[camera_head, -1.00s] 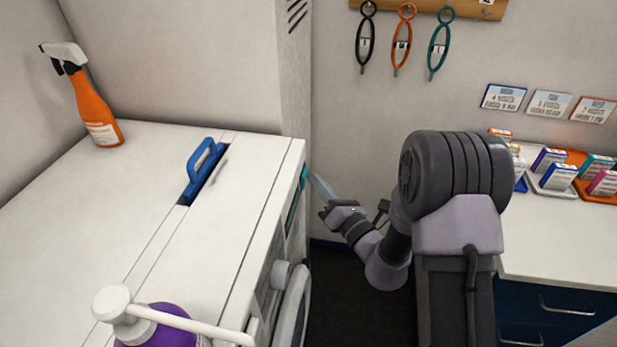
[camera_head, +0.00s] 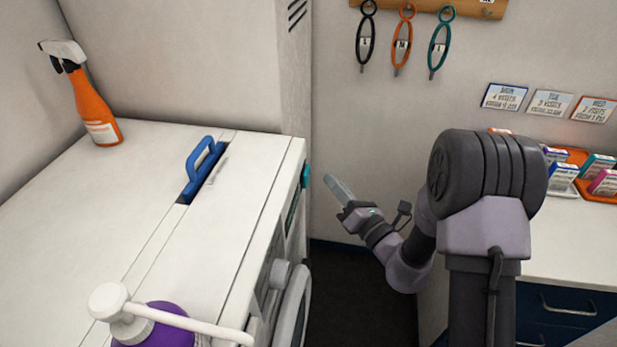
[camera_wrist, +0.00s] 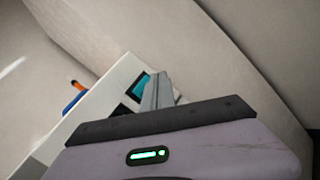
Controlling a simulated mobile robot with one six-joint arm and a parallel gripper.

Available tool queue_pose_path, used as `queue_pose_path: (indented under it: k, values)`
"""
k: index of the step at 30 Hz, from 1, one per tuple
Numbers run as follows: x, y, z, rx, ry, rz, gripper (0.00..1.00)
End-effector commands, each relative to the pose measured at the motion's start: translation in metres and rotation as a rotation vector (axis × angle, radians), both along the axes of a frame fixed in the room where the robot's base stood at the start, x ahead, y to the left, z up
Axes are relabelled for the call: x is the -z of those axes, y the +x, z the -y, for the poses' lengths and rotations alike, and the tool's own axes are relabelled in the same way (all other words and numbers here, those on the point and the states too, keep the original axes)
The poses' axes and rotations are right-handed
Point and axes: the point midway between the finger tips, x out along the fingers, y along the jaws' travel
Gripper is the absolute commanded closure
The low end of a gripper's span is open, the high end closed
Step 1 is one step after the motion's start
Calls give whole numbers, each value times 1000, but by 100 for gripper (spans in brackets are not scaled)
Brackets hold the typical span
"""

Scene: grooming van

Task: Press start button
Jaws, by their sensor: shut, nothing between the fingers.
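A teal round button (camera_head: 306,175) sticks out from the upper front of the white machine (camera_head: 245,215), near its far corner. My gripper (camera_head: 338,187) is shut and empty. Its pale grey fingers are a short way to the right of the button, with a visible gap and not touching it. In the wrist view, my shut fingers (camera_wrist: 157,90) point toward the machine's front. A teal patch (camera_wrist: 140,87) shows just left of them; I cannot tell whether it is the button or the display.
A purple pump bottle (camera_head: 160,325), an orange spray bottle (camera_head: 95,110) and a blue handle (camera_head: 202,168) are on the machine's top. A counter (camera_head: 570,250) with coloured boxes stands at the right. Dark floor (camera_head: 360,290) lies between. Several looped tools hang on the wall.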

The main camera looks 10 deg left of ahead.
Motion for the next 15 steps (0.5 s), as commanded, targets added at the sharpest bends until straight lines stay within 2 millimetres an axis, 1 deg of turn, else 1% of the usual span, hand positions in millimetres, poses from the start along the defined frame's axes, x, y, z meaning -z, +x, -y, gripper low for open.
queue_pose_path:
  k: [3,7,10,15]
  values:
    - [0,0,13,2,0,1,100]
    - [0,-1,25,1,0,0,100]
    - [0,-1,29,0,0,0,100]
    - [0,-1,30,-1,0,1,100]
